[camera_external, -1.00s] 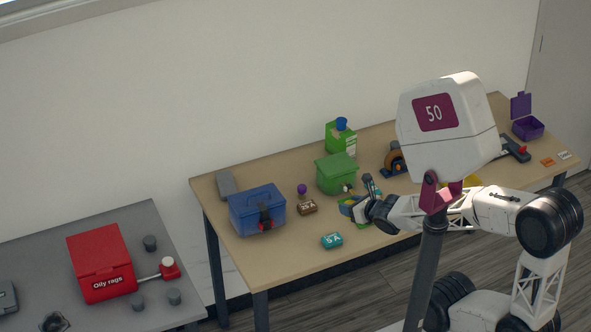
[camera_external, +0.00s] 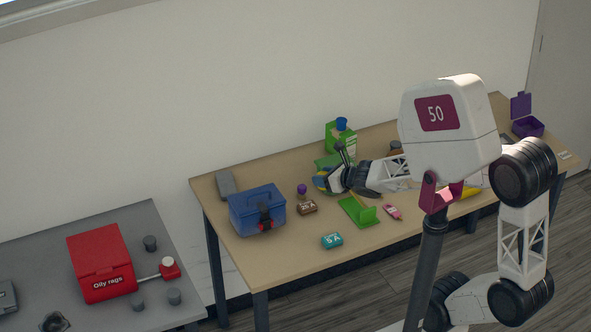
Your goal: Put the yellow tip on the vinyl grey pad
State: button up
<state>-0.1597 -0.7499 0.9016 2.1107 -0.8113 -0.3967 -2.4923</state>
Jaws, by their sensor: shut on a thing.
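My gripper (camera_external: 332,179) is above the table, in front of the green lidded box (camera_external: 326,161), and partly covers it. It is shut on a small piece with yellow and blue on it (camera_external: 321,182), which I take for the yellow tip; its shape is mostly hidden by the fingers. A flat grey block (camera_external: 226,184) lies at the table's back left corner; I cannot tell whether it is the vinyl grey pad. The green stand (camera_external: 358,212) below my gripper looks empty.
A blue toolbox (camera_external: 257,209), a brown labelled block (camera_external: 307,208), a purple-topped knob (camera_external: 301,189), a teal block (camera_external: 332,240) and a pink piece (camera_external: 393,212) are around my gripper. A green carton (camera_external: 341,137) stands behind.

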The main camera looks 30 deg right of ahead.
jog(key=w+a+r+n+g+y, duration=0.1)
jog(key=w+a+r, duration=0.15)
jog(key=w, duration=0.25)
jog(key=w+a+r+n+y, duration=0.1)
jog(key=w+a, duration=0.2)
jog(key=w, duration=0.2)
jog(key=n+g+y, duration=0.4)
jog(key=n+g, duration=0.2)
send_over(226, 183)
notch_tip(226, 183, down, 9)
jog(key=shift+w+d+f, duration=0.1)
jog(key=shift+f, duration=0.05)
jog(key=shift+f, duration=3.05)
jog(key=shift+f, duration=1.9)
jog(key=shift+f, duration=0.1)
